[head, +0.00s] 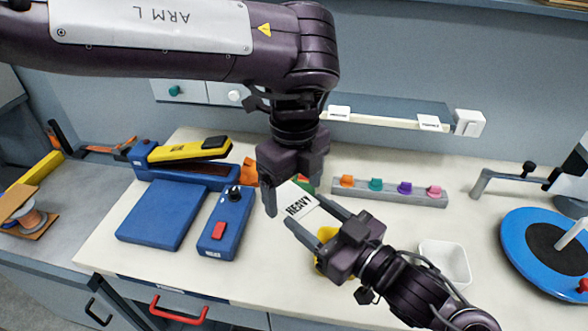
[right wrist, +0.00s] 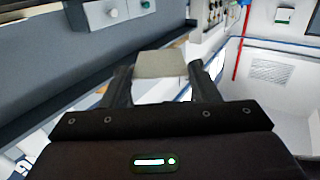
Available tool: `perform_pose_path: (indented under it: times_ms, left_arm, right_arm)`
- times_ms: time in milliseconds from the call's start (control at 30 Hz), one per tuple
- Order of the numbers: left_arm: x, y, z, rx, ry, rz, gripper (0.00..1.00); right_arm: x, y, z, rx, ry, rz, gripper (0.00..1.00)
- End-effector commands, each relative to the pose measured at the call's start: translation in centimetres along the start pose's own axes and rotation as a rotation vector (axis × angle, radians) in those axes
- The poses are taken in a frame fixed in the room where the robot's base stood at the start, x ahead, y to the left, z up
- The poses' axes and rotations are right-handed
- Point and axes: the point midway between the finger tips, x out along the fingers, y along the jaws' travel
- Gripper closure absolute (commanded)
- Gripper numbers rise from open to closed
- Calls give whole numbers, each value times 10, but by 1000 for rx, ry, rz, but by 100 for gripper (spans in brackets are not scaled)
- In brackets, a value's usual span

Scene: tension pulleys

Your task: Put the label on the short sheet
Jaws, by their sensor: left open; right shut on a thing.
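A white label (head: 299,205) printed "HEAVY" is held up above the table in the head view. My right gripper (head: 307,212) is shut on it, gripping its lower edge. In the right wrist view the label (right wrist: 160,65) shows as a pale blank panel between the two fingers. My left gripper (head: 290,197) is open, pointing down, with its fingers close to the label; I cannot tell whether they touch it. I cannot make out a short sheet; it may be hidden behind my arms or grippers.
A white bowl (head: 446,262) and a blue disc (head: 545,252) are right. A blue box with a red switch (head: 226,222), blue plate (head: 163,213) and yellow stapler-like tool (head: 190,150) are left.

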Motion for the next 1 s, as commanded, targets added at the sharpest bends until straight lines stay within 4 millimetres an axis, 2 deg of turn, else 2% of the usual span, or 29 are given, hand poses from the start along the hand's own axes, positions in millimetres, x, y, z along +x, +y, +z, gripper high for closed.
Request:
perform_pose_path:
  times_ms: [333, 667, 733, 767, 933, 1000]
  left_arm:
    - [4, 0, 0, 0, 0, -1, 19]
    - [3, 0, 0, 1, 0, -2, 63]
    - [3, 0, 0, 1, 0, -2, 66]
    - [3, -1, 0, 1, 0, -3, 66]
    - [3, -1, 0, 1, 0, -2, 66]
    - [3, 0, 0, 1, 0, -2, 66]
  right_arm:
    - [0, 0, 0, 0, 0, 0, 66]
    - [0, -1, 0, 0, 0, -2, 66]
    - [0, -1, 0, 0, 0, -2, 66]
    - [0, -1, 0, 0, 0, -3, 44]
    - [0, -1, 0, 0, 0, -2, 21]
    - [0, -1, 0, 0, 0, -2, 20]
